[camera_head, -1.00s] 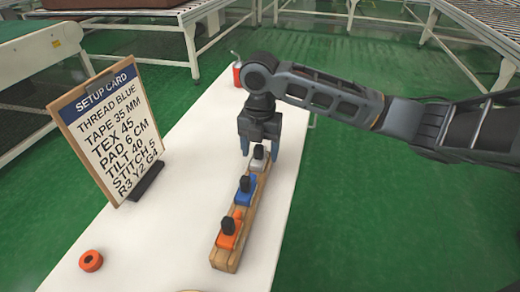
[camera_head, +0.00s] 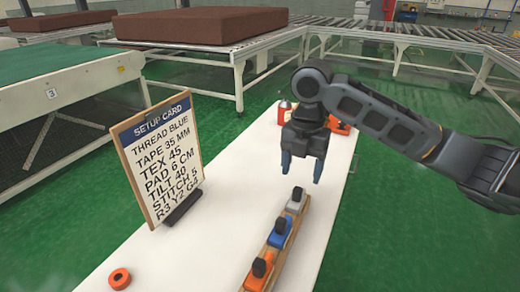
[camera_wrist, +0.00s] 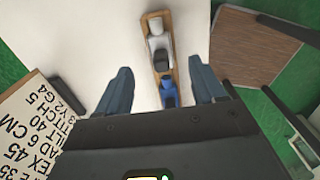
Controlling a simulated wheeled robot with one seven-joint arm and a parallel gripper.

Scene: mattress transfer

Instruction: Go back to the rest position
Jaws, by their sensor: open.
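My gripper (camera_head: 302,168) is open and empty, with its two blue fingers pointing down above the white table (camera_head: 225,225). The rack holds a white piece (camera_head: 296,200), a blue piece (camera_head: 280,232) and an orange piece (camera_head: 260,272), each with a dark knob. In the wrist view the rack (camera_wrist: 148,45) lies between the open fingers (camera_wrist: 163,90), and the gripper body hides its lower part.
A setup card (camera_head: 160,160) stands on the table's left side. An orange ring (camera_head: 119,279) lies at the near left. Red items (camera_head: 338,125) stand at the far end behind my gripper. Brown mattresses (camera_head: 200,25) lie on conveyors beyond. Green floor (camera_head: 410,220) is clear on the right.

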